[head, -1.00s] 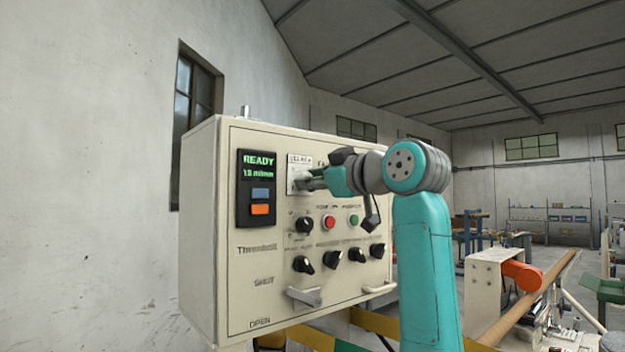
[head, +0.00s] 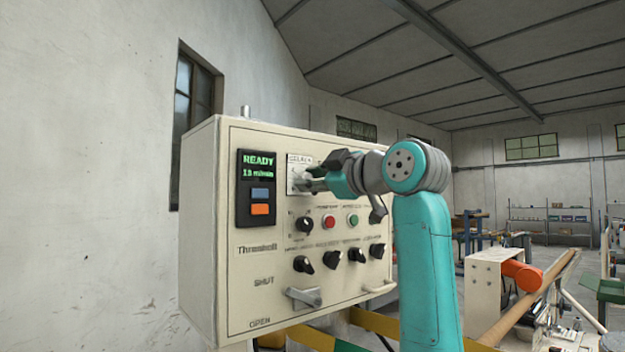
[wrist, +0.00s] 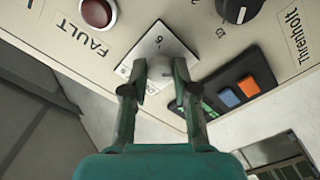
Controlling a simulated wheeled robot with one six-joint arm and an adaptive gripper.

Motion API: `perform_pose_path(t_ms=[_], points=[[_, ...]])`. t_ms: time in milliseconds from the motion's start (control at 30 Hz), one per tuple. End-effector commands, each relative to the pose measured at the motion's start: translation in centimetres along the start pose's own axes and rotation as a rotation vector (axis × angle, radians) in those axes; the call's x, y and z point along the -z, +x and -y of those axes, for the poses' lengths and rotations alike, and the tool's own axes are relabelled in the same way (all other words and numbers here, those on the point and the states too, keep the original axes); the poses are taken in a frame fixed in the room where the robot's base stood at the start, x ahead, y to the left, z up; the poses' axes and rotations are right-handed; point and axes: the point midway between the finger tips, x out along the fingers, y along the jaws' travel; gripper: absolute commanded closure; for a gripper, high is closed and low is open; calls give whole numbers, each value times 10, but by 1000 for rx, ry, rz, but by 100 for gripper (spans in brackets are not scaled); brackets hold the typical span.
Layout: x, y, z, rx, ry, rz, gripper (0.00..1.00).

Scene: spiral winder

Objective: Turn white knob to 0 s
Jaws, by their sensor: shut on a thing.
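The white knob (wrist: 160,72) sits on a small pale scale plate (wrist: 168,43) on the control panel. In the wrist view my gripper (wrist: 161,75) has its two fingers on either side of the knob, closed on it. A "6" shows on the plate; the rest of the scale is partly hidden by the knob and fingers. In the head view the plate (head: 299,161) is at the panel's upper middle, with my gripper (head: 308,181) reaching it from the right. The knob's exact setting cannot be read.
A grey handle (head: 303,297) juts out lower down. A red lamp (wrist: 98,12) is beside the plate.

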Motion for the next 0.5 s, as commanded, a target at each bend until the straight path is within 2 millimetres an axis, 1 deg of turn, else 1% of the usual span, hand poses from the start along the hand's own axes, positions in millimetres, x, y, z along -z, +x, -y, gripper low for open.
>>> perform_pose_path(t_ms=[67, 100, 167, 200, 500], points=[[-1, 1, 1, 3, 1, 3, 100], [-1, 1, 1, 2, 1, 2, 64], [-1, 1, 1, 2, 1, 2, 49], [-1, 0, 1, 2, 1, 2, 46], [0, -1, 0, 0, 1, 1, 46]])
